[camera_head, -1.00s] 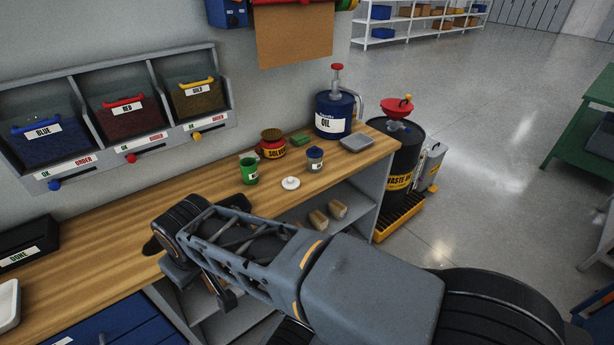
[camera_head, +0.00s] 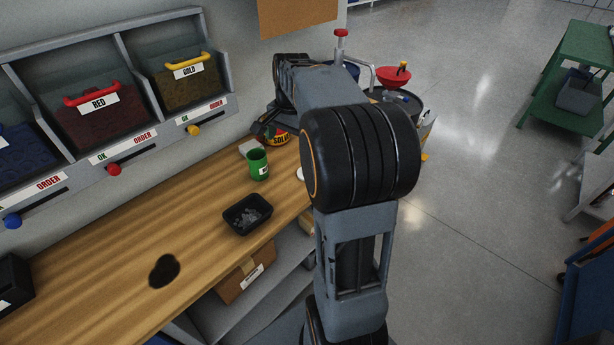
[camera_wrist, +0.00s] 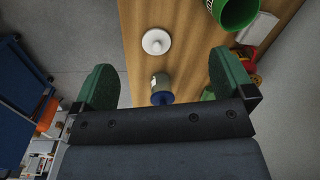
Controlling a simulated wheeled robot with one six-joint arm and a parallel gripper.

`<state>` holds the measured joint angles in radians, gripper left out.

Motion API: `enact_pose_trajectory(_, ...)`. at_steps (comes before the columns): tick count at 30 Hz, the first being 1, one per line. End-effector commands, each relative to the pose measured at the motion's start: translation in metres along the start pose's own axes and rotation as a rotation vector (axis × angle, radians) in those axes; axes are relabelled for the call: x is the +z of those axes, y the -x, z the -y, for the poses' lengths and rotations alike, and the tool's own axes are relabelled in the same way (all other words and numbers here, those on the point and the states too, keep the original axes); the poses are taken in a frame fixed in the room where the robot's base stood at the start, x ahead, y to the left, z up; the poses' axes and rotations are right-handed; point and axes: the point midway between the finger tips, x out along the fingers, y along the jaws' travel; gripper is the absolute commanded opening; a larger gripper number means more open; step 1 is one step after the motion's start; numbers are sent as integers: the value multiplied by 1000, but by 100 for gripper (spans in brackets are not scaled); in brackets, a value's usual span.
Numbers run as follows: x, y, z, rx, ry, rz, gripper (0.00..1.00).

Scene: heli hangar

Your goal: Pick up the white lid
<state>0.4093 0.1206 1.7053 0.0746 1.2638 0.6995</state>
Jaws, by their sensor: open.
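The white lid (camera_wrist: 156,41) is a small round disc with a knob, lying on the wooden bench near its edge in the wrist view. In the head view only a sliver of the lid (camera_head: 299,174) shows beside my arm. My gripper (camera_wrist: 166,74) is open with its green fingers spread wide and nothing held between them. The lid lies ahead of the fingers, apart from them and a little left of the middle. In the head view my arm hides most of this area.
A green cup (camera_head: 258,164) and a red-and-yellow solvent can (camera_head: 279,138) stand close by on the bench. A black tray (camera_head: 231,222) with grey bits and a dark stain (camera_head: 164,270) lie nearer. A waste drum with a red funnel (camera_head: 394,76) stands beyond the bench.

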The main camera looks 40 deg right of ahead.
Motion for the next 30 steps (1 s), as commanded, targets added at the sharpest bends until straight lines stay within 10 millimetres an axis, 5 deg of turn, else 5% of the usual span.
enact_pose_trajectory(3,-48,-18,-6,26,-214,43,100)
enact_pose_trajectory(9,-88,-34,-15,52,-417,83,100)
enact_pose_trajectory(21,-90,-98,-19,60,-466,95,100)
enact_pose_trajectory(30,-88,-121,-19,57,-464,92,100)
